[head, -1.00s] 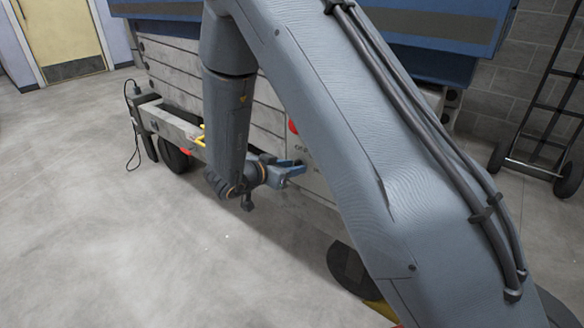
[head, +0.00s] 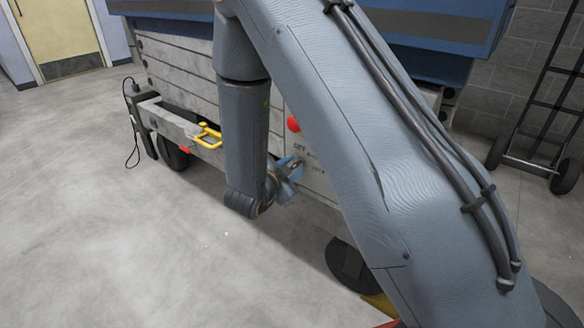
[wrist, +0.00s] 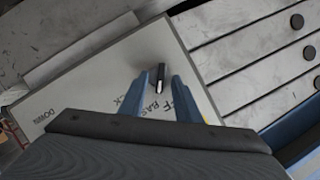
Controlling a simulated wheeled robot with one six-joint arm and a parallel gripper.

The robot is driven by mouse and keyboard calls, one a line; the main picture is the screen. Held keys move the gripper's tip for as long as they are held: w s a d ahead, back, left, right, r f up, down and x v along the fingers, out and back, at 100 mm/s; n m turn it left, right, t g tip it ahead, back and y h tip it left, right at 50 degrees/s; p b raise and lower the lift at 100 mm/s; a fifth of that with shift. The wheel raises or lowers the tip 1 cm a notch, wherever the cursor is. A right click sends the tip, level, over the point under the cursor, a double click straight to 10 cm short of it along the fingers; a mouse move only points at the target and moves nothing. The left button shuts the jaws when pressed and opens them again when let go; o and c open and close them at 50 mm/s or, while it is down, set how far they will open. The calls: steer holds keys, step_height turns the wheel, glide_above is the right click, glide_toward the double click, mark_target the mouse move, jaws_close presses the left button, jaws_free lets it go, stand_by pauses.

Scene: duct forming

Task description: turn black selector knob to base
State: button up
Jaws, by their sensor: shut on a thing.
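The black selector knob (wrist: 160,77) shows in the wrist view on a pale labelled panel (wrist: 92,90). A white mark runs along the knob's end. The lettering BASE is partly visible beside it, with DOWN farther left. The two blue fingers of my gripper (wrist: 160,80) stand on either side of the knob, and my gripper is shut on it.
A red button (head: 293,124) sits above my gripper. A yellow handle (head: 208,135) sticks out from the machine's grey side rail at left. A black hand truck (head: 540,130) stands at the right wall. The concrete floor (head: 110,240) at left is clear.

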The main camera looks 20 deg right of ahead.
steer(key=shift+m+t, duration=0.3)
steer(key=shift+m, duration=0.2)
steer(key=shift+d, duration=0.1)
steer(key=o, duration=1)
steer(key=shift+p+v, duration=0.5)
steer(key=shift+v, duration=3.45)
steer(key=shift+f, duration=0.1)
